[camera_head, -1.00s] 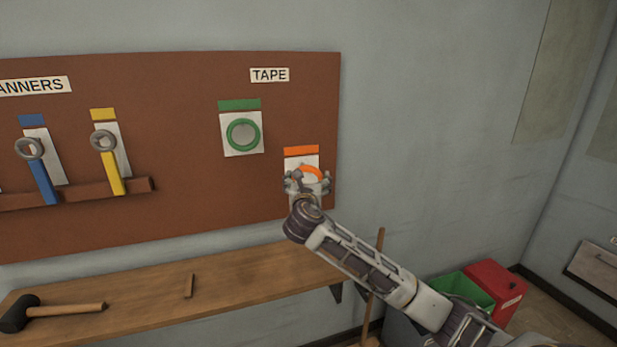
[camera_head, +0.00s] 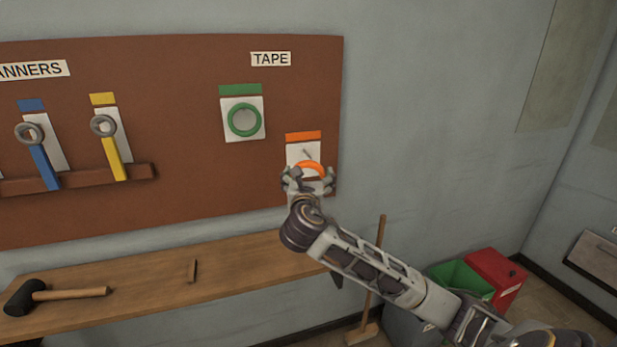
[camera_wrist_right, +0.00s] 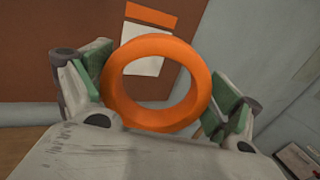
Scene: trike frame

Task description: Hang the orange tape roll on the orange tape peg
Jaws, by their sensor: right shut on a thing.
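My right gripper (camera_head: 307,182) is shut on the orange tape roll (camera_head: 311,167), in front of the lower right of the brown board. In the right wrist view the orange tape roll (camera_wrist_right: 196,98) stands as an upright ring between the finger pads of the right gripper (camera_wrist_right: 160,100). The orange tape peg (camera_head: 306,154) shows as a small pin on a white card under an orange strip (camera_head: 303,136). The roll's top edge appears just below the peg in the head view. The gap between roll and board is hard to judge. My left gripper is out of view.
A green tape roll (camera_head: 244,120) hangs on the board (camera_head: 190,170) to the upper left. A wooden shelf (camera_head: 150,277) below holds a mallet (camera_head: 24,297). A broom (camera_head: 376,270) and red and green bins (camera_head: 497,275) stand at lower right.

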